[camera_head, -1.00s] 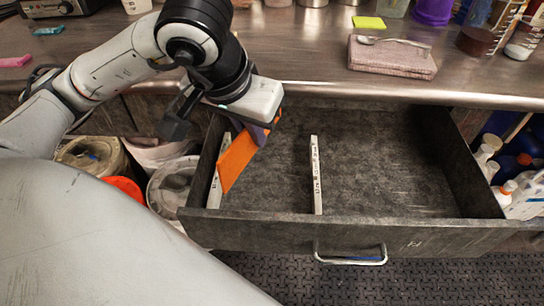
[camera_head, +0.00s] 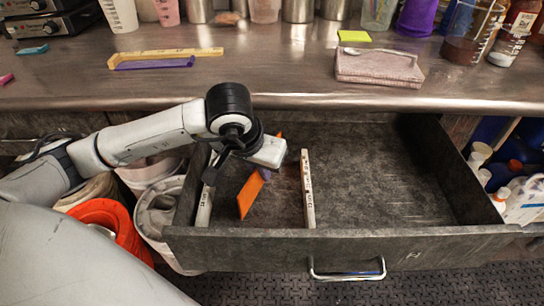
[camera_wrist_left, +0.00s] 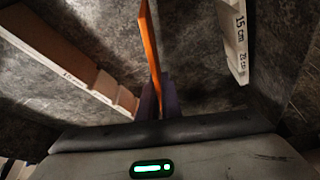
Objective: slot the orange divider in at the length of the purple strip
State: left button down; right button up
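The purple strip (camera_head: 153,63) lies on the counter along a yellow L-shaped ruler (camera_head: 190,52); its marks are too small to read. The orange divider (camera_head: 249,194) is inside the open drawer (camera_head: 390,236), slanted between two white marked rails, the left (camera_head: 205,200) and the right (camera_head: 308,190). My left gripper (camera_head: 266,173) is shut on the divider. In the left wrist view the divider (camera_wrist_left: 150,45) stands between purple fingers (camera_wrist_left: 158,100), with one rail (camera_wrist_left: 62,60) at left and another (camera_wrist_left: 234,40), marked 15 cm, at right. Its seating is unclear.
The drawer's right part is bare. A folded cloth (camera_head: 378,68) with a spoon and a yellow note (camera_head: 354,36) lie on the counter. Buckets, one orange (camera_head: 108,222), stand left of the drawer. Bottles (camera_head: 505,180) stand at right.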

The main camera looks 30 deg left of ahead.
pick_arm(q)
jog(key=w, duration=0.2)
jog(key=shift+w+a, duration=0.15)
jog(key=shift+w, duration=0.25)
jog(key=w, duration=0.3)
jog(key=shift+a+f, duration=0.25)
jog(key=shift+f, duration=0.3)
jog(key=shift+f, duration=0.15)
jog(key=c, duration=2)
grip_release()
